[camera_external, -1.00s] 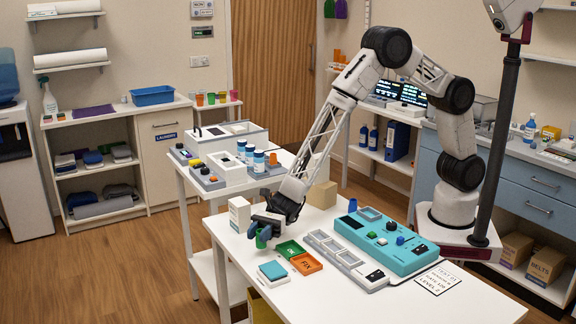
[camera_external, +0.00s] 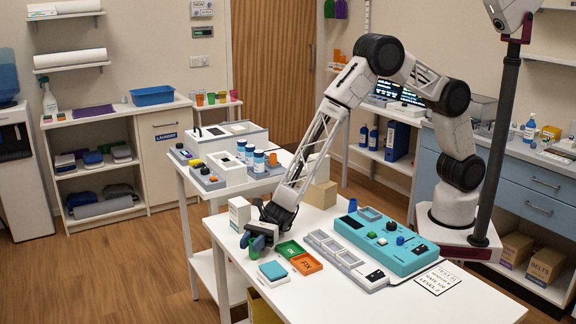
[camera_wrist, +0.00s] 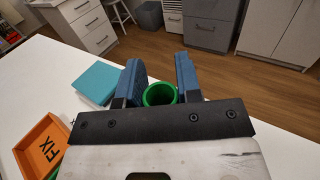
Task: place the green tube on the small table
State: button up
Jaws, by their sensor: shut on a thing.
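My gripper (camera_external: 256,238) has blue fingers shut on the green tube (camera_wrist: 160,94), whose open round rim shows between them in the wrist view. In the outside view the green tube (camera_external: 257,244) is mostly hidden by the fingers. The gripper is near the left front edge of the white work table (camera_external: 330,298). I cannot tell whether the tube touches that table. A small table (camera_external: 226,104) with several coloured cups stands at the back by the door; I cannot tell if it is the one named.
A green tray (camera_external: 290,250), an orange FIX tray (camera_external: 306,264) and a teal block (camera_external: 272,271) lie right of and in front of the gripper. A white box (camera_external: 240,214) stands close behind it. A teal device (camera_external: 385,245) is farther right.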

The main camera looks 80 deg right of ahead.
jog(key=shift+f, duration=0.25)
jog(key=shift+f, duration=0.2)
jog(key=o, duration=0.9)
jog(key=shift+d, duration=0.45)
jog(key=v, duration=0.6)
jog(key=shift+d, duration=0.1)
jog(key=shift+d+r, duration=0.2)
jog(key=shift+r, duration=3.8)
